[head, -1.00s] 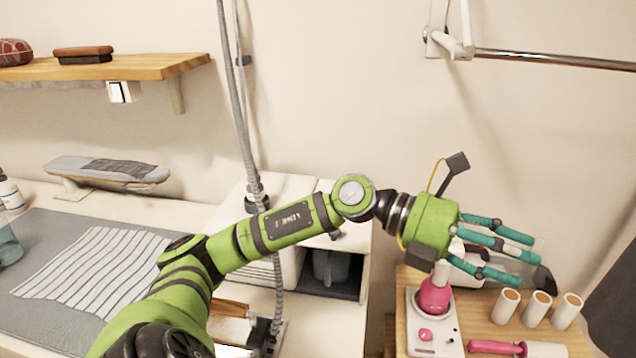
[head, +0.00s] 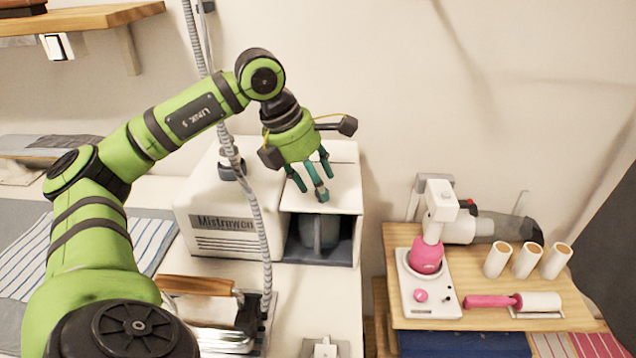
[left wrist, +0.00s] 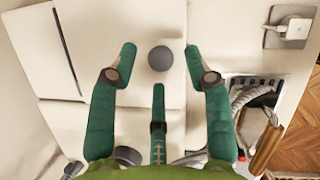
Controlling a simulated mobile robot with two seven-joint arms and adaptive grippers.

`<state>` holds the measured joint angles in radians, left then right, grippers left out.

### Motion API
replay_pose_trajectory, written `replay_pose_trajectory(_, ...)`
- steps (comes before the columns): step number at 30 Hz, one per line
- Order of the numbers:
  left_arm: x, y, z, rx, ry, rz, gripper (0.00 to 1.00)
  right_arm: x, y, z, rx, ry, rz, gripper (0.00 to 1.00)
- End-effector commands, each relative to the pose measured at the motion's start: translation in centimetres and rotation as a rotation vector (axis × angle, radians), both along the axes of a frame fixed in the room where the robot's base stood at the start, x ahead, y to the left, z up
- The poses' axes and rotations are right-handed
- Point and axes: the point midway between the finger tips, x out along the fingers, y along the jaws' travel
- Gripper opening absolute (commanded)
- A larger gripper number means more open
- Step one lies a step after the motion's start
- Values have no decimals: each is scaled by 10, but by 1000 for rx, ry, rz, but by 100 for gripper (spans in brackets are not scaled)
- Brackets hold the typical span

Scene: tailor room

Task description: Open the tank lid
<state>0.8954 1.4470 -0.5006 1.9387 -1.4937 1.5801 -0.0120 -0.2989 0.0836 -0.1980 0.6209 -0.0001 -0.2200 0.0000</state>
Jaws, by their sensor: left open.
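The white steam station (head: 230,210) stands on the counter in the head view. Its right half has a white top panel, the tank lid (head: 343,178), above an open-front bay holding a grey translucent tank (head: 318,232). In the left wrist view a round dark grey knob (left wrist: 160,58) sits on the white lid (left wrist: 145,90). My left gripper (head: 315,180) is open over the lid, pointing down. In the left wrist view its teal fingers (left wrist: 160,72) are spread around the knob's sides, apart from it. The knob is hidden by fingers in the head view. My right gripper is not in view.
A grey hose (head: 245,190) rises in front of the station. An iron with a wooden handle (head: 195,285) lies before it. A wooden cart (head: 470,318) with a pink-and-white device (head: 425,262) and several spools stands right. A wall shelf (head: 90,18) is upper left.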

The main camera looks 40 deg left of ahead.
Motion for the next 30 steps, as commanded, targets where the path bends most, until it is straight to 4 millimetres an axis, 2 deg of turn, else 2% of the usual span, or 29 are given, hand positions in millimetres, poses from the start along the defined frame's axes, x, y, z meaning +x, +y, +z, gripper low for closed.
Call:
replay_pose_trajectory(4, 4, -2, -10, 0, 0, -1, 50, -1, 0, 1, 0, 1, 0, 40)
replay_pose_trajectory(12, 5, -3, -12, -2, -2, -1, 50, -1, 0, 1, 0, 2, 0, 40)
replay_pose_trajectory(13, 5, -3, -12, -2, -2, -1, 42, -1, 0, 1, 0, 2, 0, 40)
replay_pose_trajectory(16, 5, -3, -12, -2, -2, -1, 2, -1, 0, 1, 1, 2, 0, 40)
replay_pose_trajectory(17, 5, -3, -12, -2, -2, -1, 0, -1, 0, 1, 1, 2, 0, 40)
replay_pose_trajectory(26, 6, -4, -10, -2, -4, -2, 0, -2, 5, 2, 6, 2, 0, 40)
replay_pose_trajectory(30, 10, -6, -5, -4, -7, -4, 0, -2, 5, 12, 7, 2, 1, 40)
